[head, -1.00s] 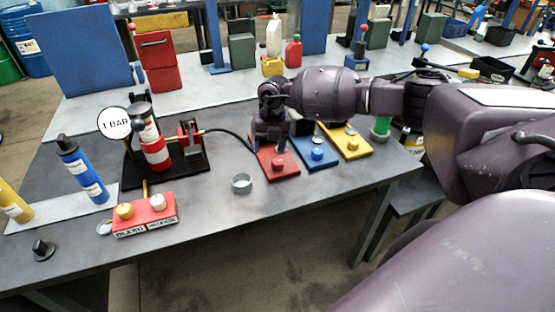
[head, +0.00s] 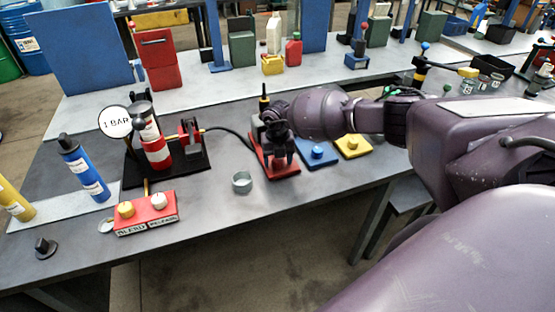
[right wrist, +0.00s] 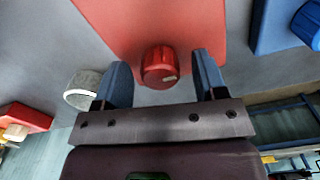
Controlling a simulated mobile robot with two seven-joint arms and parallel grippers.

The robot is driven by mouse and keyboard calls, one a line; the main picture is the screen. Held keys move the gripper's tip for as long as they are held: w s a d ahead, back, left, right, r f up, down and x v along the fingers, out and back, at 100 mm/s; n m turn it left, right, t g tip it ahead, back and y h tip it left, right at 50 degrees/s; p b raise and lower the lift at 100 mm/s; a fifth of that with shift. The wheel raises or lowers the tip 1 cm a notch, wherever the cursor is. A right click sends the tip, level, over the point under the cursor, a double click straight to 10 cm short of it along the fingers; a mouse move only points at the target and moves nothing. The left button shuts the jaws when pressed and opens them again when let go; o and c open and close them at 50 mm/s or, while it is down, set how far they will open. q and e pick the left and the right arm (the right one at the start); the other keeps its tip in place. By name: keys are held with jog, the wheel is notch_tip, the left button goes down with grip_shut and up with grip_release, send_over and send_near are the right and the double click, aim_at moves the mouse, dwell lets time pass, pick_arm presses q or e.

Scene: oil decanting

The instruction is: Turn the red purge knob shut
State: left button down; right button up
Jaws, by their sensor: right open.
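The red purge knob (right wrist: 160,68) sits on a red plate (right wrist: 150,22), seen in the right wrist view between my right gripper's two fingers. A pale mark shows on the knob's face. In the head view the red plate (head: 258,163) lies on the grey table, and my right gripper (head: 279,160) hangs over it and hides the knob. My right gripper (right wrist: 160,82) is open, a finger on each side of the knob, with visible gaps; whether the fingertips reach down to its depth I cannot tell. My left gripper is out of view.
A blue plate with a blue knob (head: 317,151) and a yellow plate (head: 357,147) lie right of the red one. A small metal cup (head: 242,182) stands to the left. A red box with two knobs (head: 146,213) and a gauge reading 1 BAR (head: 115,122) are further left.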

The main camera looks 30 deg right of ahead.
jog(key=shift+f, duration=0.3)
jog(key=c, duration=0.9)
